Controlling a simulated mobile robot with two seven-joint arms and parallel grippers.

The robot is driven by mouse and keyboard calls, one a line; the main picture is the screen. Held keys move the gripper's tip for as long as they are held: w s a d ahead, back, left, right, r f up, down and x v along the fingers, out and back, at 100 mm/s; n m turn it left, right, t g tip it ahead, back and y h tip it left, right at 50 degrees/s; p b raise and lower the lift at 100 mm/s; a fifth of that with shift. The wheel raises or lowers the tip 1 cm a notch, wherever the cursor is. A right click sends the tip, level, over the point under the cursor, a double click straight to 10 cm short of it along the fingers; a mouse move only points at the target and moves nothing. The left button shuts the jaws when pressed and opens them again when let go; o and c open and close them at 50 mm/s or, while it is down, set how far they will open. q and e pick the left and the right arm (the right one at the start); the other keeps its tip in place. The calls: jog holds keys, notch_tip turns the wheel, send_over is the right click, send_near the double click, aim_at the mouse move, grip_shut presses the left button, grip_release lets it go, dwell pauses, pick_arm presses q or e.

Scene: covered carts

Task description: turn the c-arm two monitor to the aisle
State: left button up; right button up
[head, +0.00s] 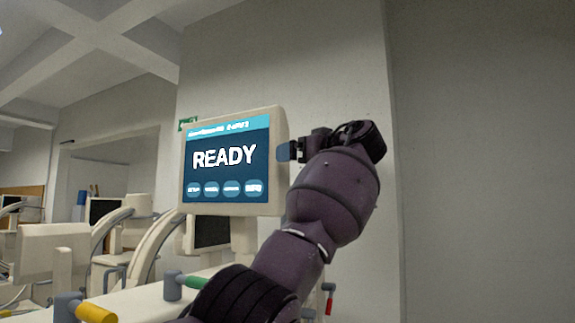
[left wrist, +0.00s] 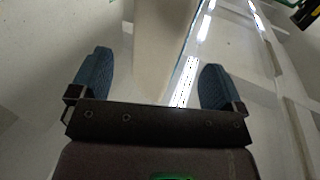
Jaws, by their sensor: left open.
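A beige-framed monitor (head: 227,158) stands in the middle of the head view, its screen toward me and angled slightly left. The screen reads READY; the small header text is too blurred to read. My left gripper (head: 284,151) is at the monitor's right edge, with a blue finger pad overlapping the frame there. In the left wrist view the left gripper (left wrist: 154,84) is open, its two blue fingers wide apart. A beige slab, apparently the monitor's housing (left wrist: 165,45), reaches between them with space on both sides. I cannot tell whether either finger touches it. My right gripper is not in view.
A plain wall (head: 335,60) stands close behind the monitor. Below are a cart with a yellow-ended handle (head: 97,313) and a green-ended handle (head: 194,282). A curved beige arm (head: 155,243), a dark screen (head: 211,232) and more carts stand to the left.

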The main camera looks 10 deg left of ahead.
pick_arm(q)
jog(key=shift+v, duration=1.2)
